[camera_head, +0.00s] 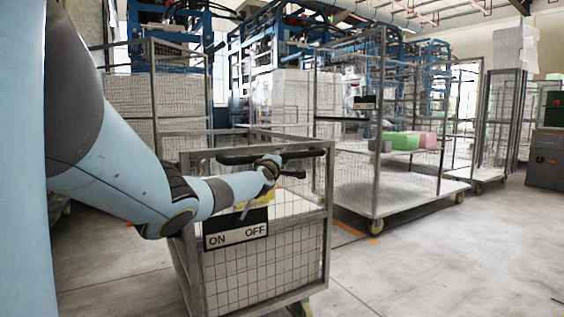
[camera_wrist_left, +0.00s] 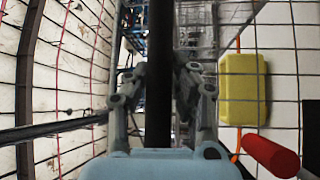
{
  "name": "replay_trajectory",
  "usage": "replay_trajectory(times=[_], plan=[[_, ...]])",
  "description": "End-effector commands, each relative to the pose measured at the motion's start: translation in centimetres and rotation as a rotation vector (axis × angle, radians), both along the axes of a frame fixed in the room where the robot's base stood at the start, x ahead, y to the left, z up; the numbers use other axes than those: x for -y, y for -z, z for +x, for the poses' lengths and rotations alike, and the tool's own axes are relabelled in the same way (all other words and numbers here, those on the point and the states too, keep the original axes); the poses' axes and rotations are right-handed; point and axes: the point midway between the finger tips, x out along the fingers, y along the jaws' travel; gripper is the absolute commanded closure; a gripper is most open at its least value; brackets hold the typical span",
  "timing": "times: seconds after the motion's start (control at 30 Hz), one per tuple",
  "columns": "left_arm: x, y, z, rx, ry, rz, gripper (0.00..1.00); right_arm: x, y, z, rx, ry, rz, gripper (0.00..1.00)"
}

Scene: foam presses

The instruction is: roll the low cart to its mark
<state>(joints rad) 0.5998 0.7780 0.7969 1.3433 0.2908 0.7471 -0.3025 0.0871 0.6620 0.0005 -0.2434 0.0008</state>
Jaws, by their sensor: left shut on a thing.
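The low cart (camera_head: 325,220) is a grey-framed wire-mesh cart in the head view's lower middle, with a black handle bar (camera_head: 230,158) across its top. The bar also runs upright through the middle of the left wrist view (camera_wrist_left: 160,60). My left gripper (camera_head: 285,172) is shut on this bar, with its fingers (camera_wrist_left: 160,85) on either side of it. Orange lines (camera_head: 349,229) show on the floor just right of the cart; I cannot tell whether they belong to its mark. My right gripper is out of view.
A black-and-white ON OFF sign (camera_head: 236,229) hangs on the cart's front. A yellow block (camera_wrist_left: 243,88) and a red cylinder (camera_wrist_left: 270,157) show in the wrist view. A tall cage cart (camera_head: 377,170) with green and pink blocks stands behind right. Floor at right front is clear.

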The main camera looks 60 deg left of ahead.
Motion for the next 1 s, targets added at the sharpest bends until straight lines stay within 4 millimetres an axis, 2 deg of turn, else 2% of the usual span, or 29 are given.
replay_trajectory(times=[0.13,0.17,0.33,0.6,0.7,1.0], plan=[[-0.1,-0.2,0.0,0.003,-0.001,0.0,1.0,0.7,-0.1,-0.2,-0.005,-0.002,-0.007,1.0],[-0.1,-0.2,0.0,0.003,-0.001,0.0,0.76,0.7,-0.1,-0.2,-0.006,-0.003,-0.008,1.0],[0.0,-0.1,0.0,0.002,-0.001,0.001,0.53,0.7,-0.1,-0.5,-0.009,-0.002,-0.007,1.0],[0.0,0.0,0.0,0.001,0.0,0.001,0.52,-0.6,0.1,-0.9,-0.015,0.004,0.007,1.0],[0.1,0.0,-0.2,0.002,0.0,0.002,0.52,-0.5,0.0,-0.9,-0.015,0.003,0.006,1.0],[1.7,0.4,-2.1,0.001,0.002,0.004,0.52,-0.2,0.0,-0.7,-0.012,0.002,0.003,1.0]])
